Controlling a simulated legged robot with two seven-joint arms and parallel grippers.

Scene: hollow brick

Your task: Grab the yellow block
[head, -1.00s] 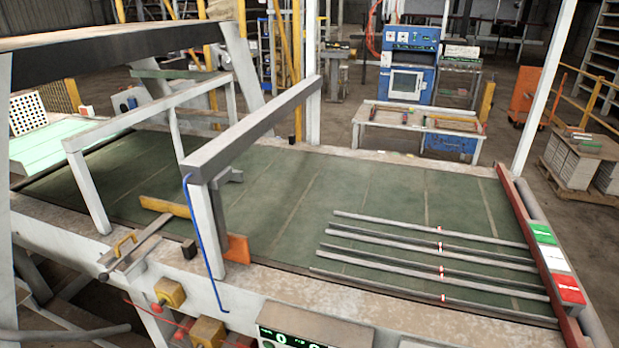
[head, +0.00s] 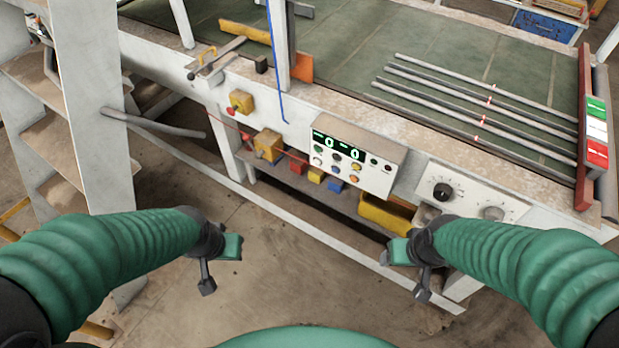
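A small yellow block (head: 316,175) sits on the low shelf under the machine table, in the middle of the head view. It is between a red block (head: 297,167) and a blue block (head: 335,185). My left gripper (head: 220,265) is at lower left, well apart from the block, with its fingers spread and nothing between them. My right gripper (head: 411,270) is at lower right, also spread and empty, apart from the block.
A control panel (head: 352,157) overhangs above the shelf. A yellow bin (head: 388,213) stands to the right on the shelf. Yellow switch boxes (head: 267,146) hang at left. A white rail (head: 300,222) runs along below the shelf. Metal rods (head: 480,105) lie on the table.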

